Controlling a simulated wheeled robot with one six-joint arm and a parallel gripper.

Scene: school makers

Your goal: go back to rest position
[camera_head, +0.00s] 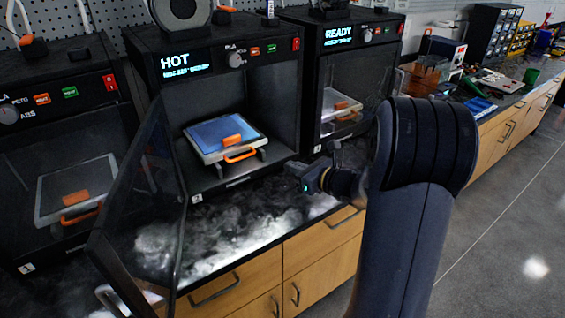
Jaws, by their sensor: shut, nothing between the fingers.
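My arm (412,220) rises in the right middle of the view. At its far end my gripper (297,176) is small and dark, with a green light, and points left over the counter in front of the printers. It is shut, and I see nothing held in it. It is apart from the middle printer (150,50), whose display reads HOT. That printer's door (135,210) stands open toward me. Inside it a blue-topped plate (208,133) with orange clips lies on the bed.
A printer (352,62) reading READY stands to the right, and another printer (55,85) to the left. White smoke-like patterning (235,240) covers the counter before the HOT printer. Wooden drawers (325,240) lie below. Open grey floor (505,235) is at right.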

